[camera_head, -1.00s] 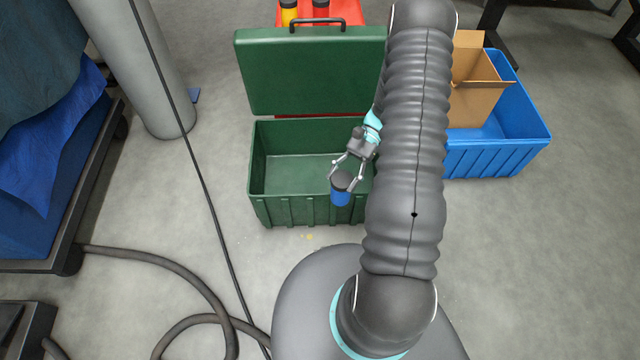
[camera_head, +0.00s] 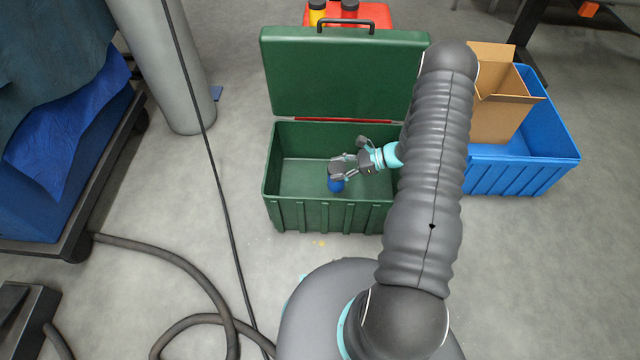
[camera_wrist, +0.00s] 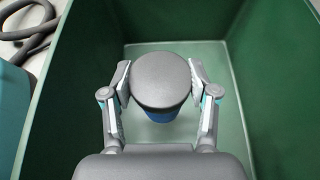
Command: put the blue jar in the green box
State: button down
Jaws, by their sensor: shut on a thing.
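The green box (camera_head: 330,216) stands open on the floor, its lid raised at the back. My gripper (camera_head: 338,170) is over the box's opening, shut on the blue jar (camera_head: 336,185). In the wrist view the jar's grey lid (camera_wrist: 160,80) sits between the two fingers of my gripper (camera_wrist: 160,88), with a little of its blue side (camera_wrist: 162,115) below. The box's walls (camera_wrist: 80,75) surround the jar in that view, and the pale box floor (camera_wrist: 200,55) shows beneath it. The exact height of the jar above that floor is hard to tell.
A blue crate (camera_head: 520,178) holding an open cardboard box (camera_head: 497,115) stands at the right. A red surface (camera_head: 375,16) with a yellow jar (camera_head: 317,14) and a red jar (camera_head: 349,12) is behind the lid. A grey column (camera_head: 175,80) and hoses (camera_head: 170,258) are at the left.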

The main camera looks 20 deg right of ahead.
jog(key=w+a+f, duration=0.3)
jog(key=a+f, duration=0.4)
jog(key=f, duration=0.1)
jog(key=shift+w+f, duration=0.2)
jog(key=shift+f, duration=0.15)
jog(key=shift+a+f+b, duration=0.1)
jog(key=shift+f+b, duration=0.1)
jog(key=shift+b, duration=0.2)
jog(key=shift+c, duration=1.5)
grip_release()
